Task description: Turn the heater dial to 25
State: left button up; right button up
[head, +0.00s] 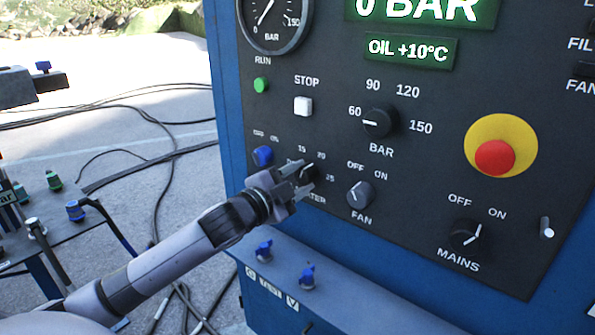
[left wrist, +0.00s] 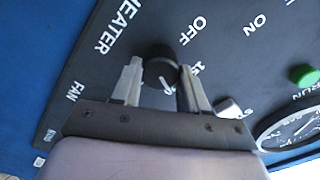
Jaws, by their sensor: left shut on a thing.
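The heater dial (left wrist: 158,63) is a round black knob with a white pointer line on the dark control panel. In the left wrist view it sits between the two fingertips of my left gripper (left wrist: 160,66), which is shut on it. The pointer line points down toward the gripper body, close to the partly hidden 20 mark. The 25 mark is hidden there. In the head view my left gripper (head: 306,178) covers much of the dial, and the 25 label (head: 330,177) shows just right of it. My right gripper is not in view.
The fan dial (head: 360,195) is close to the right of my gripper, and a blue knob (head: 263,156) is close on the left. A ledge with blue connectors (head: 307,276) juts out below. A red emergency button (head: 495,158) is farther right. Cables lie on the ground.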

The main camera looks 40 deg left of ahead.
pick_arm(q)
jog(key=shift+m+p, duration=0.4)
jog(key=shift+m, duration=0.6)
jog(key=o, duration=1.1)
jog(key=shift+c, duration=0.2)
jog(key=s, duration=0.7)
jog(key=shift+a+b, duration=0.25)
jog(key=shift+b, duration=0.2)
jog(key=shift+s, duration=0.1)
